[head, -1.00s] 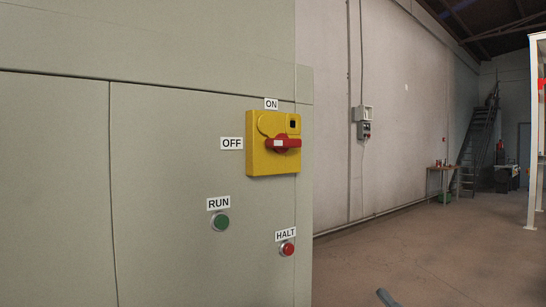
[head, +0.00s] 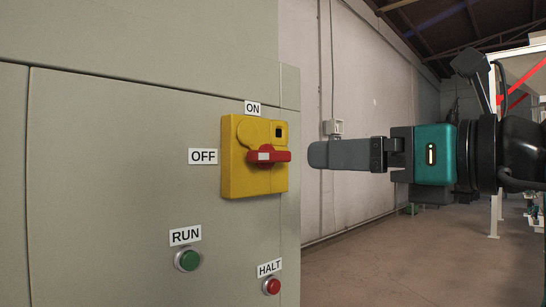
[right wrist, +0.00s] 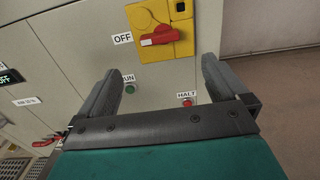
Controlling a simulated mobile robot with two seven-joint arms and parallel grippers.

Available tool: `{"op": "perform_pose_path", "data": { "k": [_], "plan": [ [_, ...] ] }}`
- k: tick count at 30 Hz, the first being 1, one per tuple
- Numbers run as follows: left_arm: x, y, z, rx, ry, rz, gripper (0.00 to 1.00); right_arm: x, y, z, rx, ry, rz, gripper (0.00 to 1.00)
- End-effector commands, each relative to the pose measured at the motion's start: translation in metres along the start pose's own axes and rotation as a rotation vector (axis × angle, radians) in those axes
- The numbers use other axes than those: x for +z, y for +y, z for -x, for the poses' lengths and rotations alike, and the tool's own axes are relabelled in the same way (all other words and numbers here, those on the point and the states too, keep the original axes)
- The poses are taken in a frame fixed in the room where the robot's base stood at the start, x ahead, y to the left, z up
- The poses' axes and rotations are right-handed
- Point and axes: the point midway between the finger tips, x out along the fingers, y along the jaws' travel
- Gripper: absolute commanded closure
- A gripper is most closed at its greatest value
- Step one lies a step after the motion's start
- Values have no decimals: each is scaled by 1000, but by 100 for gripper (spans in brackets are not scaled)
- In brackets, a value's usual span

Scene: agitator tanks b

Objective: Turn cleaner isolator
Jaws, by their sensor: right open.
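The isolator is a yellow box (head: 234,178) on a grey-green cabinet front, with a red handle (head: 278,156). The handle lies level, its white mark at the left end towards the OFF label (head: 203,157); the ON label (head: 252,108) is above the box. In the right wrist view the red handle (right wrist: 165,36) shows beyond the fingers. My right gripper (head: 318,155) comes in from the right, its fingers towards the handle and apart from it. In the right wrist view my right gripper (right wrist: 158,72) is open, with nothing between its fingers. My left gripper is out of view.
Below the isolator are a green RUN button (head: 187,260) and a red HALT button (head: 271,286). The cabinet's right edge is just beyond the isolator. A grey wall box (head: 333,127) is farther back. Floor to the right is open.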

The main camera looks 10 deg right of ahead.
Motion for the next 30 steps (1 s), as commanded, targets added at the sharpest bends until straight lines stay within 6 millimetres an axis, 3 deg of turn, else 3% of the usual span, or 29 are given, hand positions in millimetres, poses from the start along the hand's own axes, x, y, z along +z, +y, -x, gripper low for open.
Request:
{"op": "perform_pose_path", "data": {
  "k": [18,24,30],
  "plan": [
    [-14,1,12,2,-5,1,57,0,1,-110,5,4,-3,0],
    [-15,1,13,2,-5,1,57,-1,1,-124,4,2,-1,0],
    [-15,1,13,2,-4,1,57,-1,1,-126,3,2,0,0]
  ]
}}
